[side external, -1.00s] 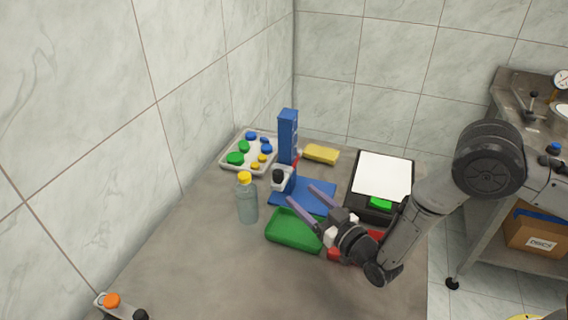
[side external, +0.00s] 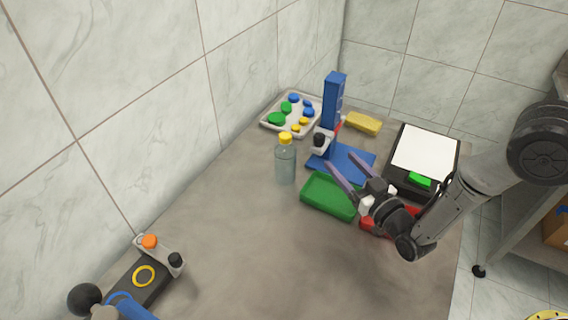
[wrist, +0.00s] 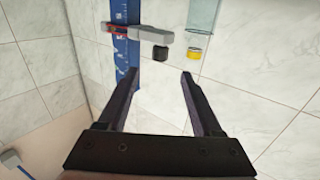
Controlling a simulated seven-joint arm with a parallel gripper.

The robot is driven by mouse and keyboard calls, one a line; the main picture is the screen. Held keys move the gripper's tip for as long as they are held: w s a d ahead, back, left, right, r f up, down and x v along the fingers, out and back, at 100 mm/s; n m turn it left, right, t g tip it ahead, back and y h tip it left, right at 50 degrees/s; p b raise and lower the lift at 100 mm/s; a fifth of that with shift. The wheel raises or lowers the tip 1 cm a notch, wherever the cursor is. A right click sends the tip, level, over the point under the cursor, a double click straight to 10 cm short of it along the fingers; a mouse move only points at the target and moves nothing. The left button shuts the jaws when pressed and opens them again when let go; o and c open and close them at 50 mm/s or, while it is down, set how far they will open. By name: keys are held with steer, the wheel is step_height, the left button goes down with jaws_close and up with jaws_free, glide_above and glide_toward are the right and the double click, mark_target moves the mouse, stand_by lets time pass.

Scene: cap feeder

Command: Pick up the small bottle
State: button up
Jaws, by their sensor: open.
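A clear bottle with a yellow cap (side external: 285,163) stands upright on the grey table, left of the green tray. In the wrist view the bottle (wrist: 204,15) appears cap down at the top edge, partly cut off, beyond the right finger. My gripper (side external: 339,161) is open and empty above the green tray, in front of the blue stand and to the right of the bottle. In the wrist view the gripper (wrist: 155,84) shows its two fingers spread apart with nothing between them.
A blue stand (side external: 333,100) with a grey arm and black knob (side external: 319,140) rises behind the bottle's right side. A green tray (side external: 328,196), a red tray (side external: 374,224) and a black device (side external: 434,135) lie rightward. A cap tray (side external: 265,122) sits behind. The table's front middle is clear.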

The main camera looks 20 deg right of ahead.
mark_target(285, 152)
steer(key=o, duration=0.5)
